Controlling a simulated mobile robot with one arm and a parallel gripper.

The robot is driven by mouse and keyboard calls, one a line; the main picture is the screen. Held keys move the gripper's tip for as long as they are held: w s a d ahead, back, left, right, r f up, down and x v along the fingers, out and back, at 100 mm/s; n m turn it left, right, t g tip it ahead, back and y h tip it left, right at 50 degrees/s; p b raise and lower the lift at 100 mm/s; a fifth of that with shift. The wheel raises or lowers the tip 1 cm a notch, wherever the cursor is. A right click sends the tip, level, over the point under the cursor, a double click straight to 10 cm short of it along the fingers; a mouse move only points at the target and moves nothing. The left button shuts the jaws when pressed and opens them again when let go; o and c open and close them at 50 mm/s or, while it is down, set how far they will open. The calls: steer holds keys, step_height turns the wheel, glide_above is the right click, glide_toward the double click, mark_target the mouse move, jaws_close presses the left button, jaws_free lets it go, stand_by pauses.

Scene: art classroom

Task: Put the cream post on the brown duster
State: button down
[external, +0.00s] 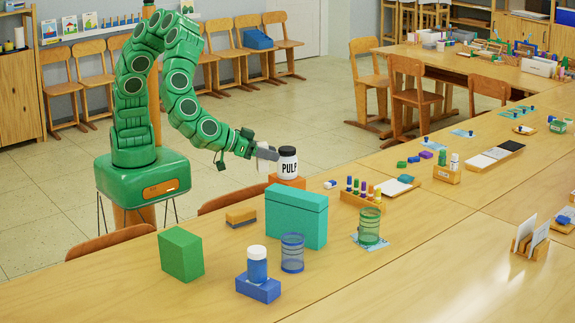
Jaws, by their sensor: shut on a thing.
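My gripper (266,153) is at the end of the green arm, just left of the PULP jar, above the far side of the near table. It is shut on a pale upright thing (262,166), seemingly the cream post, which shows only as a narrow strip below the fingers. The jar hides part of this area, and I cannot tell whether the post's foot touches anything. The brown duster (240,217), a small tan-brown block with a dark underside, lies on the table to the left of the teal box and nearer the camera than my gripper. Its top is bare.
The white PULP jar (287,165) with a black lid stands on an orange block (287,181) beside my gripper. A teal box (296,217) and a green block (181,254) flank the duster. A blue jar (257,264) and blue mesh cup (292,253) stand in front.

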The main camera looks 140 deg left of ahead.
steer(key=s+a+n+g+y, duration=0.25)
steer(key=s+n+g, duration=0.3)
steer(key=s, duration=0.95)
glide_above(244, 210)
steer(key=shift+g+h, duration=0.35)
steer(key=shift+h, duration=0.1)
steer(key=shift+a+f, duration=0.15)
steer(key=shift+f, duration=4.6)
steer(key=shift+a+f, duration=0.1)
steer(key=shift+f, duration=4.65)
steer(key=shift+f, duration=0.15)
steer(key=c, duration=0.7)
jaws_free()
steer(key=shift+d+r, duration=0.1)
steer(key=shift+r, duration=0.1)
steer(key=shift+v, duration=5.9)
